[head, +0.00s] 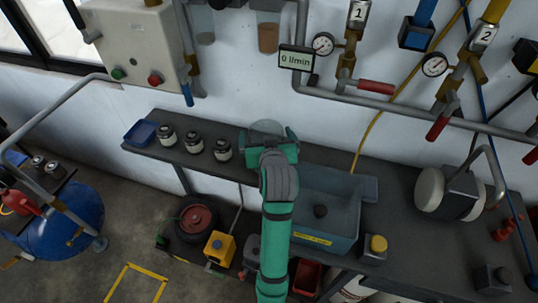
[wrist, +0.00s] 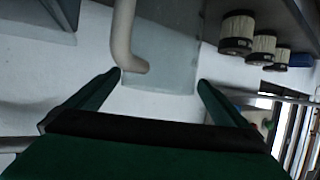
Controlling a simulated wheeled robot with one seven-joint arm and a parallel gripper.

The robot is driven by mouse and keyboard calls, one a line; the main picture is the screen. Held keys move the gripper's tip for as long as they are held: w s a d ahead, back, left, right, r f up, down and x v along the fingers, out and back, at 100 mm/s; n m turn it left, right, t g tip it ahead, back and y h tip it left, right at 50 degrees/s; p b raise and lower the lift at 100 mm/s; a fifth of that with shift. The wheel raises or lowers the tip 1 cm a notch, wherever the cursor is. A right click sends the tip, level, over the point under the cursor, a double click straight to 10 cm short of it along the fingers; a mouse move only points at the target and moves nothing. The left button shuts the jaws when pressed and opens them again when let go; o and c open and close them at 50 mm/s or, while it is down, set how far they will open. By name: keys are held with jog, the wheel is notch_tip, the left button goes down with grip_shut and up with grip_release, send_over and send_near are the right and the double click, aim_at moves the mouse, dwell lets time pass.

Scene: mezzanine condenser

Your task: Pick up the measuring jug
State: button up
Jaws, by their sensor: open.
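The measuring jug is a clear, see-through vessel. In the head view its top (head: 267,126) shows just beyond my gripper (head: 268,137), on the grey bench near the wall, and my arm hides most of it. In the wrist view the jug (wrist: 178,45) stands ahead between the fingertips, with its beige curved handle (wrist: 123,40) on the left side. My gripper (wrist: 160,82) is open, with one green finger to each side of the jug. The left fingertip is close to the handle's lower end; I cannot tell whether they touch.
Several dark-labelled jars (head: 194,142) and a blue tray (head: 141,132) stand left of the jug on the bench (head: 235,170). A grey-blue basin (head: 325,190) is close on the right. Pipes and a display (head: 296,59) are on the wall above.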

jog(key=shift+d, duration=0.15)
jog(key=c, duration=1.6)
